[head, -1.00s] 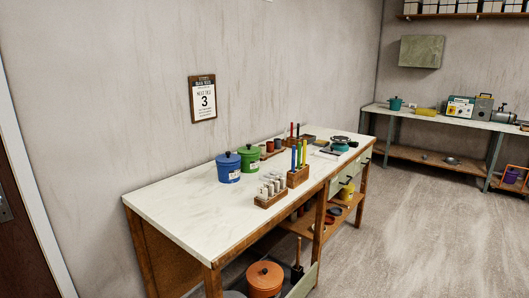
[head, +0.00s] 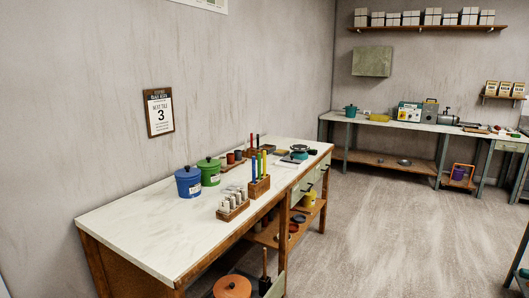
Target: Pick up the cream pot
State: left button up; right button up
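I see no cream pot in the head view. The lidded pots in sight are a blue one (head: 189,182) and a green one (head: 209,172) side by side on the near workbench (head: 140,222). An orange pot (head: 232,287) sits low under that bench, cut off by the bottom edge. A teal pot (head: 351,111) stands on the far bench (head: 388,124). Neither of my grippers is in view.
A wooden rack (head: 233,208) with pale cylinders and a block with coloured sticks (head: 259,187) stand along the near bench's front edge. The floor (head: 360,225) to the right of it is open.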

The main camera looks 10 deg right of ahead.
aim_at(223, 162)
jog(key=i+l+z, duration=0.6)
jog(key=i, duration=0.4)
jog(key=i+l+z, duration=0.25)
jog(key=i, duration=0.25)
jog(key=i+l+z, duration=0.1)
jog(key=i+z, duration=0.2)
jog(key=i, duration=0.25)
